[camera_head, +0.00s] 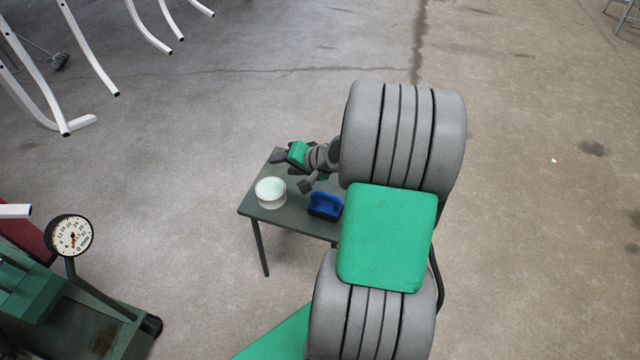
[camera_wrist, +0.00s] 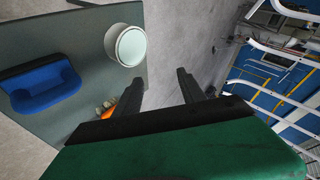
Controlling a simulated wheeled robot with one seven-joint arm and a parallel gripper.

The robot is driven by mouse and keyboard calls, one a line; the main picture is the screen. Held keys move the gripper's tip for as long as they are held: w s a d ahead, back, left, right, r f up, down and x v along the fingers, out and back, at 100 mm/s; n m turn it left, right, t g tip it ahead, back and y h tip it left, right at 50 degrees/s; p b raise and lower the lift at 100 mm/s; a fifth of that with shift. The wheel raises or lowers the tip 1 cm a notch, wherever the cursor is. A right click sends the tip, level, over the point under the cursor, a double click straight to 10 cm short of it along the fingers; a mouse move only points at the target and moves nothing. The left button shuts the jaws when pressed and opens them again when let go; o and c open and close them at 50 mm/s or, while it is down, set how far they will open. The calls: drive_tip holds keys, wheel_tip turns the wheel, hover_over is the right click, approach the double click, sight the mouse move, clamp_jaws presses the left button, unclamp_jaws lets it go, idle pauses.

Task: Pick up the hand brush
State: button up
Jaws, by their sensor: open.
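The hand brush, seemingly the blue block with a dark lower part (camera_head: 325,204), rests on the small dark grey table (camera_head: 256,207), near its front edge. It also shows at the left of the wrist view (camera_wrist: 42,82). My gripper (camera_head: 279,157) is over the back left part of the table, apart from the brush. In the wrist view my gripper (camera_wrist: 160,78) shows its two dark fingers spread, with bare floor between them and nothing held. My own arm hides the right part of the table in the head view.
A white bowl (camera_head: 271,192) stands left of the brush; it also shows in the wrist view (camera_wrist: 130,46). A small orange thing (camera_wrist: 106,107) lies partly hidden by my finger. A dial gauge (camera_head: 70,235) stands at far left. White metal frames (camera_head: 90,50) stand behind.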

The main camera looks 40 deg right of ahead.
drive_tip(key=s+d+f+m+t+h+b, duration=0.1)
drive_tip(key=s+d+f+m+h+b, duration=0.1)
drive_tip(key=d+f+m, duration=0.2)
drive_tip(key=s+d+f+m+t+h+b, duration=0.2)
drive_tip(key=d+f+m, duration=0.2)
drive_tip(key=d, duration=0.5)
drive_tip(key=s+d+f+m+t+h+b, duration=0.2)
drive_tip(key=s+d+f+m+h, duration=0.1)
drive_tip(key=d, duration=0.3)
drive_tip(key=shift+d+f+m+b, duration=0.2)
drive_tip(key=shift+f+m+b, duration=0.1)
drive_tip(key=shift+f+m, duration=0.25)
drive_tip(key=shift+d+m+t, duration=0.25)
drive_tip(key=shift+d+t, duration=0.05)
drive_tip(key=shift+d, duration=0.05)
drive_tip(key=b+x, duration=0.1)
drive_tip(key=x, duration=0.5)
drive_tip(key=shift+w+a+f+b, duration=0.1)
drive_tip(key=shift+w+b, duration=0.25)
drive_tip(key=shift+w, duration=0.3)
drive_tip(key=shift+c, duration=0.6)
clamp_jaws()
